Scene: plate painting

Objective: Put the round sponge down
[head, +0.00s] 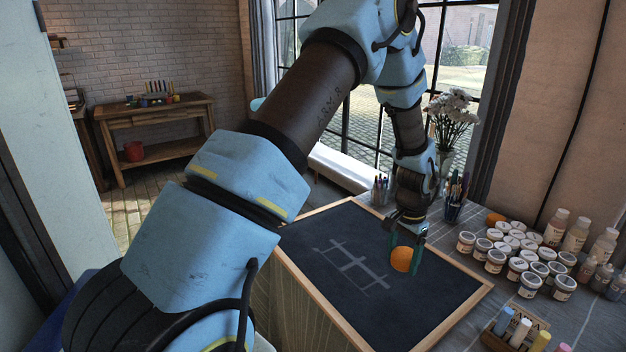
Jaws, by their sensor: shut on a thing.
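The round sponge (401,259) is orange and sits between the fingers of my gripper (404,256). My gripper is shut on it, pointing down over the right part of a dark chalkboard (330,285) with a wooden frame. I cannot tell whether the sponge touches the board or hangs just above it. Pale chalk lines (350,265) form a grid on the board, left of the sponge. My arm hides part of the board's far left side.
Several paint jars (516,262) and bottles (576,231) stand right of the board. Another orange round thing (494,219) lies behind the jars. Cups of pens (379,191) and brushes (454,207) and a flower vase (446,160) stand at the back. A wooden tray (500,343) is front right.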

